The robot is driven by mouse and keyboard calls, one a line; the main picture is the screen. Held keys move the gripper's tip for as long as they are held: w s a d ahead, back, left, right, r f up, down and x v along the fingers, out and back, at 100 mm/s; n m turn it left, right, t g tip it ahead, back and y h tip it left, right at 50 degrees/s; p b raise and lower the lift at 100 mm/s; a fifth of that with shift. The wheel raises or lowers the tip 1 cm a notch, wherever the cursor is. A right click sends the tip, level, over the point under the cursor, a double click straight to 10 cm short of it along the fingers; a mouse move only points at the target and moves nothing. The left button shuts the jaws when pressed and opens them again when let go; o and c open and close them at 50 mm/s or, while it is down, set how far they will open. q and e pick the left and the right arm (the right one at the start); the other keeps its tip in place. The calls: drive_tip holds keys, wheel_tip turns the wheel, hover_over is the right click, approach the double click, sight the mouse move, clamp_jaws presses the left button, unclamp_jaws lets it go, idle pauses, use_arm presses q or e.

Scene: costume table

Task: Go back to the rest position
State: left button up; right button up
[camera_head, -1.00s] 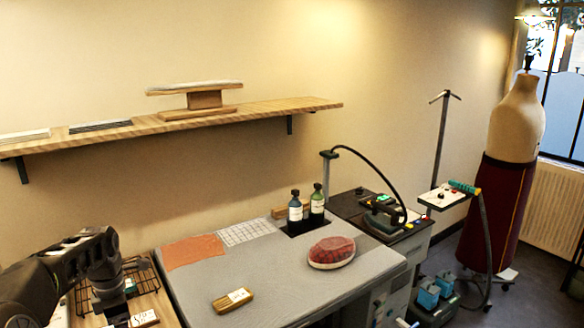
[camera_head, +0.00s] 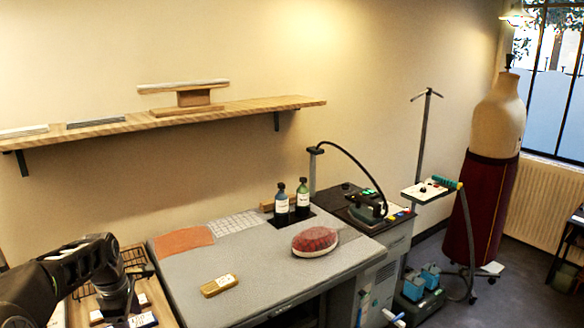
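My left arm comes in at the lower left, and its gripper (camera_head: 118,300) hangs down over the wooden side table; its fingers are too dark and small to read. My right gripper is out of view. The grey pressing table (camera_head: 240,275) fills the middle. On it lie a wooden block with a white label (camera_head: 219,285), a red plaid pressing ham (camera_head: 314,241), an orange cloth (camera_head: 184,241) and a white checked cloth (camera_head: 234,223). Two dark labelled bottles (camera_head: 292,202) stand at its back.
A wire rack (camera_head: 134,260) and small labelled items (camera_head: 143,320) are beside my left arm. An iron (camera_head: 365,207) sits on a machine at the right. A wooden shelf (camera_head: 240,111) crosses the wall. A dress form (camera_head: 485,190) stands further right.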

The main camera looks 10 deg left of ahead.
use_arm(q)
drive_tip(key=w+d+f+m+t+h, duration=0.1)
drive_tip(key=w+d+f+m+t, duration=0.15)
drive_tip(key=d+f+m, duration=0.7)
drive_tip(key=s+d+f+m+h+b, duration=0.2)
drive_tip(key=s+d+f+m, duration=0.35)
drive_tip(key=d+f, duration=0.8)
drive_tip(key=s+d+f+m+g, duration=0.1)
drive_tip(key=s+d+f, duration=0.3)
drive_tip(key=s, duration=0.5)
drive_tip(key=s+d+f+m+g+b, duration=0.1)
drive_tip(key=s+d+f, duration=0.3)
drive_tip(key=s, duration=0.5)
drive_tip(key=s+d+f+m+g+h+b, duration=0.1)
drive_tip(key=s+d+f, duration=0.3)
drive_tip(key=s, duration=0.5)
drive_tip(key=shift+d+f+m+g, duration=0.15)
drive_tip(key=shift+d+m+g, duration=0.4)
drive_tip(key=shift+d+m, duration=0.4)
drive_tip(key=shift+d, duration=0.1)
